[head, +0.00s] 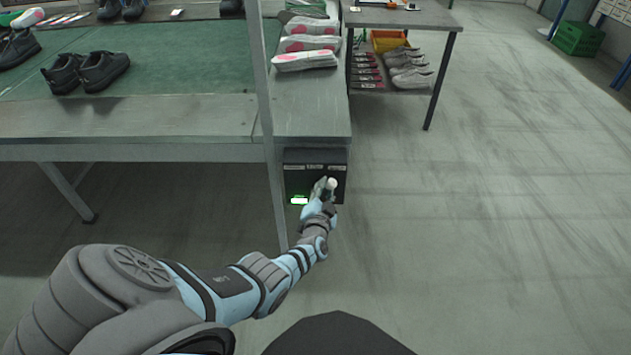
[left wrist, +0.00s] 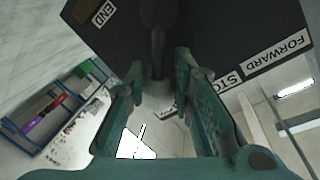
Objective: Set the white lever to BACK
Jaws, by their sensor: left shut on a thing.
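The white lever's pale knob (head: 333,183) shows in the head view at the front of a dark control box, below the rightmost of its labels. My left gripper (head: 325,188) is at the knob. In the left wrist view the lever's dark shaft (left wrist: 158,52) runs down from the box between the two green fingers of my left gripper (left wrist: 160,85), which is shut on the lever. The pale knob end is partly hidden between the fingers. Labels FORWARD (left wrist: 278,47) and STOP, partly covered, are to the right; another, hard-to-read label (left wrist: 103,12) is at upper left. My right gripper is not in view.
The dark control box (head: 300,180) hangs below the end of a workbench (head: 310,112), with a lit green and white indicator (head: 299,200). A metal post (head: 266,130) stands just left of it. A side table (head: 400,18) with shoes below stands behind; floor to the right is clear.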

